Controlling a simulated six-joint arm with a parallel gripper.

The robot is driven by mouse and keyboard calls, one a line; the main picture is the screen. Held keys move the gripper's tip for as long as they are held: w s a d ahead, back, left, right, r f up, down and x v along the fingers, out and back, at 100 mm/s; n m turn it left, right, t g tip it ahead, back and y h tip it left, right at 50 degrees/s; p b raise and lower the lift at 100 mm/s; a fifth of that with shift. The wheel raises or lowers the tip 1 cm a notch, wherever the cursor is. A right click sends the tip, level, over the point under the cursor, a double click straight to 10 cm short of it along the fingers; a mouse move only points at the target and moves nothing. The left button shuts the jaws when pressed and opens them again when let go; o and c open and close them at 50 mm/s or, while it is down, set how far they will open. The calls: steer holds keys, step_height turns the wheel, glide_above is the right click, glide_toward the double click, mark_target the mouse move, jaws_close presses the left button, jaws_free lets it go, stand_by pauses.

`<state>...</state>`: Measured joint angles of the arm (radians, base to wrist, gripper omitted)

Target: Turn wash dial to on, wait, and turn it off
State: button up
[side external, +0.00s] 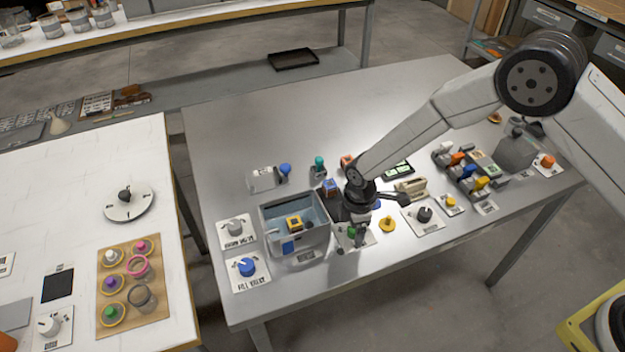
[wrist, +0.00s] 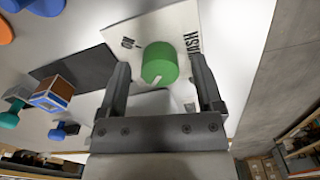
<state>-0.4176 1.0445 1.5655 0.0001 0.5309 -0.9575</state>
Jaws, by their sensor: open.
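The wash dial is a green round knob (wrist: 160,63) with a pale pointer mark, on a white plate (wrist: 185,25) lettered "WASH" and "ON". In the wrist view the pointer slants to the lower left. My gripper (wrist: 160,72) is open, one finger on each side of the knob as seen in that view; I cannot tell whether either touches it. In the side view my gripper (side external: 355,240) is over the wash plate near the table's front edge, and the green knob (side external: 351,232) is partly hidden by it.
A grey basin (side external: 265,215) of water holding a yellow block stands to the left. Beyond it are the drain valve knob (side external: 235,226) and blue fill valve knob (side external: 246,267). A yellow knob (side external: 388,224) and a black dial (side external: 425,214) stand close on the right.

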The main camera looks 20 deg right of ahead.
jaws_close()
steer(key=shift+m, duration=0.4)
steer(key=m, duration=0.8)
steer(key=shift+m, duration=0.3)
steer(key=m, duration=0.4)
steer(key=shift+m, duration=2.3)
